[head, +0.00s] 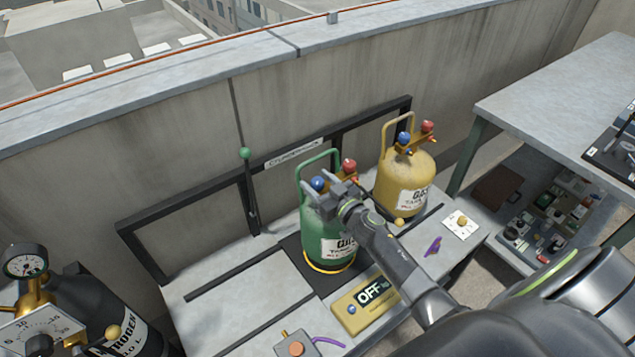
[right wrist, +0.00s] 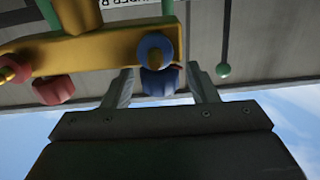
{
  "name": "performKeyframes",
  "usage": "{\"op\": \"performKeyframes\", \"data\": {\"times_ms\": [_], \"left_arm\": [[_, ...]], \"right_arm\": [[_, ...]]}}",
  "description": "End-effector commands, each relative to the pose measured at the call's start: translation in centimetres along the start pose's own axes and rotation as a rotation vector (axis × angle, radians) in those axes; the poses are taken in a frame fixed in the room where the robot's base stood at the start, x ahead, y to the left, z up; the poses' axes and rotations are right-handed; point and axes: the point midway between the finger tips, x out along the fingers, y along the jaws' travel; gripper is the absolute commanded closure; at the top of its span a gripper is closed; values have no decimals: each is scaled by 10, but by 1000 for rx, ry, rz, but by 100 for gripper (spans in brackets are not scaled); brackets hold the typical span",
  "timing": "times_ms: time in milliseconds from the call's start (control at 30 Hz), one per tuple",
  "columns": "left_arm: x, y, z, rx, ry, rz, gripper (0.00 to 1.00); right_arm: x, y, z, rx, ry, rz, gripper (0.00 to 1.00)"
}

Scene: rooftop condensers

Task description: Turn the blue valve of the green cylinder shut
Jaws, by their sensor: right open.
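The green cylinder (head: 322,243) stands upright on a dark pad on the low bench, with a green handle on top. Its blue valve (head: 318,184) is a round knob on the brass manifold, left of a red valve (head: 349,166). My right gripper (head: 325,192) is at the top of the cylinder, open. In the right wrist view the blue valve (right wrist: 156,48) shows between and just beyond the two spread fingertips (right wrist: 160,76). I cannot tell whether a finger touches it. My left gripper is not in view.
A yellow cylinder (head: 404,182) with blue and red valves stands close on the right. A yellow box marked OFF (head: 366,302) sits in front. A dark nitrogen cylinder (head: 95,310) with a gauge stands at the left. A black rack (head: 180,230) runs along the wall behind.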

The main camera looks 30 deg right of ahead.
Motion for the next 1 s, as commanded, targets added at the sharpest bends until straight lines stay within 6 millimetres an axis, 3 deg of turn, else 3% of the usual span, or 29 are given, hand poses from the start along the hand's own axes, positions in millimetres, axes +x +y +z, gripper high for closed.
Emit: {"op": "performKeyframes", "data": {"times_ms": [333, 700, 1000], "left_arm": [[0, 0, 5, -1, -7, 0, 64], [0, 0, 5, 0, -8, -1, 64], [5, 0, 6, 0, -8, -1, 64]], "right_arm": [[4, 0, 0, 0, 0, 0, 47], [4, 0, 0, 0, 0, 0, 91], [5, -1, 0, 0, 6, 43, 91]]}}
